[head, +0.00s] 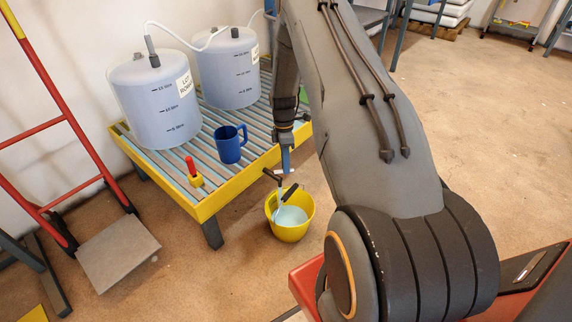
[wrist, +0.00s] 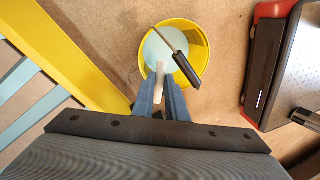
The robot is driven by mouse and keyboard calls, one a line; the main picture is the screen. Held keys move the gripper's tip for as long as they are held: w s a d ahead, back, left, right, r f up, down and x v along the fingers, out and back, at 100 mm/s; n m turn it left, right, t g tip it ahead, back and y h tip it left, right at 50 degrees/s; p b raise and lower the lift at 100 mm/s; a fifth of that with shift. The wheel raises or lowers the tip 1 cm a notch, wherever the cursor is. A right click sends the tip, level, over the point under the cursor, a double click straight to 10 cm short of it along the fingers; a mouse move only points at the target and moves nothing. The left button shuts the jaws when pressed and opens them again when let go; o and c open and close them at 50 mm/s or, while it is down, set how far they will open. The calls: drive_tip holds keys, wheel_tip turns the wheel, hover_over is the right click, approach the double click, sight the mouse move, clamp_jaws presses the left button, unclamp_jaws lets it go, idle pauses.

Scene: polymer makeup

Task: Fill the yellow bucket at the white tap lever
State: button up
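The yellow bucket (head: 291,233) stands on the floor beside the front right edge of the yellow-framed stand. It holds pale blue liquid (head: 291,216), which also shows in the wrist view (wrist: 157,50). A thin rod with a black grip (wrist: 187,70) crosses over the bucket. My gripper (head: 286,170) is above the bucket, pointing down. In the wrist view its blue fingers (wrist: 160,88) are closed around the white tap lever (wrist: 160,74). A pale streak (head: 280,197) runs down into the bucket; I cannot tell whether it is flowing liquid. The tap body is mostly hidden.
A red hand truck (head: 60,130) is at left. Open floor lies to the right.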

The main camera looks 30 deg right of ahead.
clamp_jaws()
drive_tip(key=shift+w+n, duration=0.15)
drive_tip(key=shift+n, duration=0.15)
drive_tip(key=shift+w+a+n+h+p, duration=0.1)
drive_tip(key=shift+w+n+h+p, duration=0.25)
drive_tip(key=shift+n, duration=0.9)
drive_tip(key=shift+w+a+n+h+p, duration=0.15)
drive_tip(key=shift+w+n+p, duration=0.35)
drive_tip(key=shift+n, duration=0.8)
drive_tip(key=shift+w+d+n+h+p, duration=0.1)
drive_tip(key=shift+w+n+h+p, duration=0.35)
drive_tip(key=shift+n, duration=0.8)
drive_tip(key=shift+w, duration=0.25)
drive_tip(key=o, duration=0.6)
unclamp_jaws()
drive_tip(key=shift+o, duration=0.2)
drive_tip(key=shift+r, duration=0.1)
wheel_tip(320, 180, up, 8)
drive_tip(key=w+p, duration=0.1)
drive_tip(key=shift+w+a+f, duration=0.2)
drive_tip(key=shift+a+f, duration=0.05)
drive_tip(key=shift+a, duration=0.1)
